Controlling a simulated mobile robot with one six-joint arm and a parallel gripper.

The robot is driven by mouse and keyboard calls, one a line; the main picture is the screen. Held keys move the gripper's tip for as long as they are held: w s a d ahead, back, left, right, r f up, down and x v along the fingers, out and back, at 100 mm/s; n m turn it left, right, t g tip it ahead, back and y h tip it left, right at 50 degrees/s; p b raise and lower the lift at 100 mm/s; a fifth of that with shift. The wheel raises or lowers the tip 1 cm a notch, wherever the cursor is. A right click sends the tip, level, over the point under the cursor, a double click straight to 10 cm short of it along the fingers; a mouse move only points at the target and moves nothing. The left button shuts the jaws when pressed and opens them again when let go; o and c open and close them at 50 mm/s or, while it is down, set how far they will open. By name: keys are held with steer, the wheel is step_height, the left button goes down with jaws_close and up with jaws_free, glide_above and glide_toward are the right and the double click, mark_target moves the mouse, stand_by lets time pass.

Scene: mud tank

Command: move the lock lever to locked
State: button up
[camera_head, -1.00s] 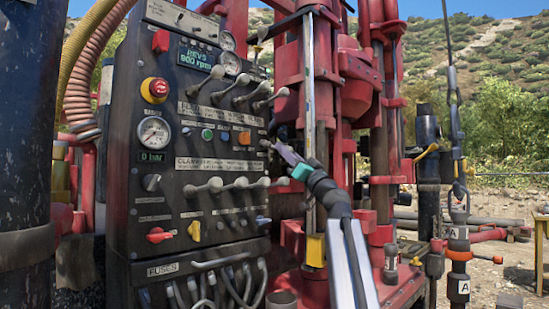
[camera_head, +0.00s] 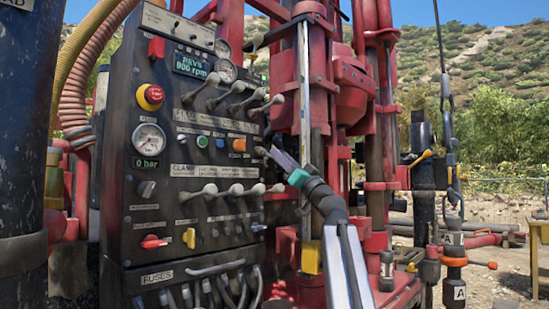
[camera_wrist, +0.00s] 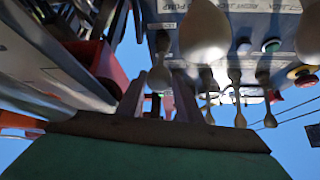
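The black control panel (camera_head: 130,215) carries several levers with pale round knobs. A small lever knob (camera_head: 261,151) at the panel's right edge, just above the lower lever row, is at the tip of my gripper (camera_head: 274,154). I cannot read which lever is marked as the lock. In the wrist view a pale lever knob (camera_wrist: 160,78) shows between the tips of my gripper (camera_wrist: 160,98). The fingers stand apart with a gap between them. I cannot tell whether either finger touches the knob.
An upper lever row (camera_head: 237,87) and a lower lever row (camera_head: 235,190) lie close to my gripper. The red drill mast (camera_head: 310,130) stands right behind it. A red emergency button (camera_head: 151,96) and a gauge (camera_head: 149,139) are farther left. Open ground lies at far right.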

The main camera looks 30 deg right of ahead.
steer(key=p+v, duration=0.1)
steer(key=v, duration=1.2)
steer(key=shift+s+f, duration=0.2)
steer(key=shift+s, duration=0.1)
steer(key=shift+d+r, duration=0.1)
stand_by(0.5)
